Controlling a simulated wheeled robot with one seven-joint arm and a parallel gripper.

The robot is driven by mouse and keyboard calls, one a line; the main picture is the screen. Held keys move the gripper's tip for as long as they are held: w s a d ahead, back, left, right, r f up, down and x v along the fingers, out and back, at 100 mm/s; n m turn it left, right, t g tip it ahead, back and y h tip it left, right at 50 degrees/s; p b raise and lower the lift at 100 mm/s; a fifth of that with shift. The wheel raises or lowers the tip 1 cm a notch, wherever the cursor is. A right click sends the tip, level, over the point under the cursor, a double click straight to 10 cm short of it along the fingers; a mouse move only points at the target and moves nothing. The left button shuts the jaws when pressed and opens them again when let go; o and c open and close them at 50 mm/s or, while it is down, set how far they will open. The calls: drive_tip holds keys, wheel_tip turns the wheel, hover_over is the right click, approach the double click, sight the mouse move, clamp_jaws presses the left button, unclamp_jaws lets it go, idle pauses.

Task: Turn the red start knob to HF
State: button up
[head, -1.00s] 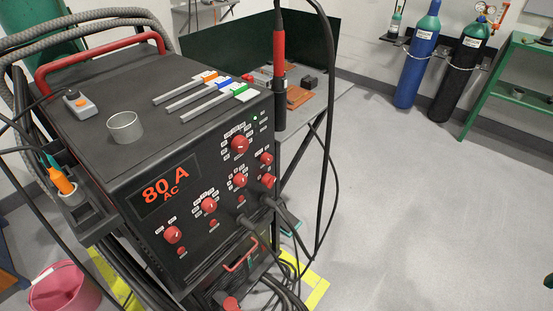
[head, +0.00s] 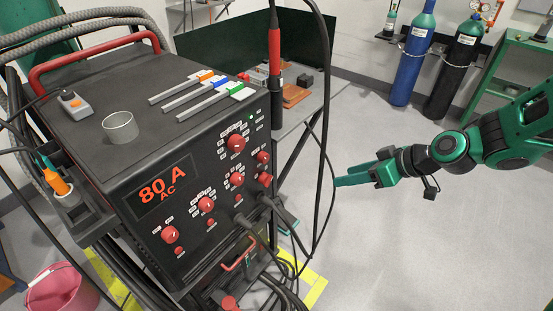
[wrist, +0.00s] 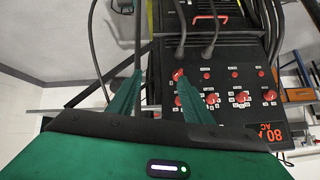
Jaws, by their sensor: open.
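The black welding machine carries several red knobs on its front panel; labels are too small to read, so I cannot tell which is the start knob. In the head view there are a top knob (head: 236,142), two right-edge knobs (head: 262,157) (head: 265,179), a middle knob (head: 237,179) and two lower-left knobs (head: 206,204) (head: 169,233). My green gripper (head: 345,181) is open and empty, in free air right of the panel. In the wrist view my gripper (wrist: 160,78) faces the panel, its right fingertip overlapping the view of the knobs near the panel's edge.
Black cables (head: 285,215) plug into the panel's lower right, and a torch cable hangs beside it. A metal cup (head: 120,128) and coloured-end bars (head: 190,98) lie on top. The display reads 80 A AC (head: 165,185). Gas cylinders (head: 412,60) stand behind; the floor to the right is clear.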

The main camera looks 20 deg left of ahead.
sight(267, 158)
drive_tip(key=w+a+f+y, duration=0.1)
drive_tip(key=a, duration=0.6)
drive_tip(key=a+n+y, duration=0.1)
drive_tip(key=a+y, duration=0.1)
drive_tip(key=a, duration=0.6)
drive_tip(key=w+a+f+y, duration=0.1)
drive_tip(key=a, duration=0.6)
drive_tip(key=shift+w+a+f+n+t+y, duration=0.3)
drive_tip(key=shift+w+a, duration=0.05)
drive_tip(key=shift+a, duration=0.05)
drive_tip(key=c, duration=1)
